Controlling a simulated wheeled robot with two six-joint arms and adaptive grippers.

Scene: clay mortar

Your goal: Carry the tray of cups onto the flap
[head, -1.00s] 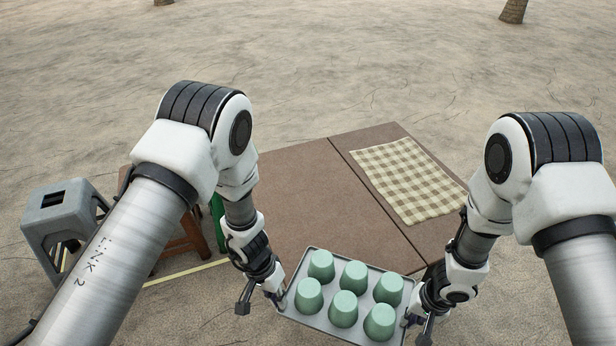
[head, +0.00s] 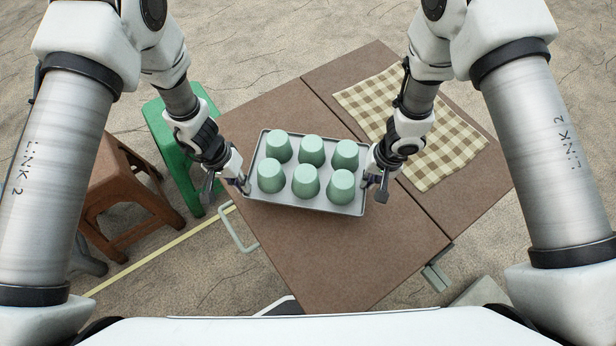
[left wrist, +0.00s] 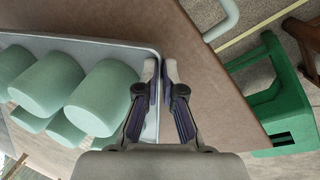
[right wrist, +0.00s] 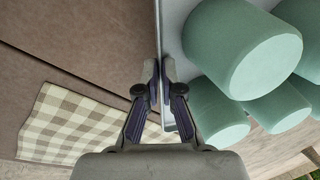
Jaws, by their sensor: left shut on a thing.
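The grey tray (head: 300,203) holds several pale green upturned cups (head: 306,181) in two rows. It is over the main part of the brown table (head: 330,260), left of the seam. I cannot tell how high it is above the top. The flap (head: 475,205) lies beyond the seam on the right. My left gripper (head: 243,187) is shut on the tray's left rim, also seen in the left wrist view (left wrist: 160,80). My right gripper (head: 370,180) is shut on the right rim, also seen in the right wrist view (right wrist: 160,80).
A checked cloth (head: 415,125) lies on the flap, right of the tray. A green stool (head: 180,150) and a brown stool (head: 110,190) stand left of the table. A pale bar handle (head: 235,235) sticks out at the table's left edge. Bare tabletop lies in front of the tray.

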